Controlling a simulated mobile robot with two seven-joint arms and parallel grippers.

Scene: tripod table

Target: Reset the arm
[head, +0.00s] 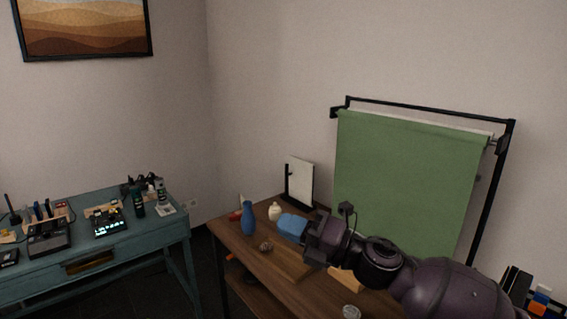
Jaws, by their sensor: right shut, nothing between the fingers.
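My right arm reaches in from the lower right over the brown wooden table. My right gripper (308,238) is at the arm's left end, above the table, shut with nothing seen in it. A blue cloth-like item (292,227) lies just beyond the gripper; I cannot tell whether they touch. A blue vase (248,218) stands upright left of the gripper. My left gripper is not in view.
The wooden table (236,240) also holds a small cream jar (275,211) and a white panel (300,182). A green backdrop (405,170) on a black frame stands behind my arm. A teal desk (100,262) with several devices is at the left.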

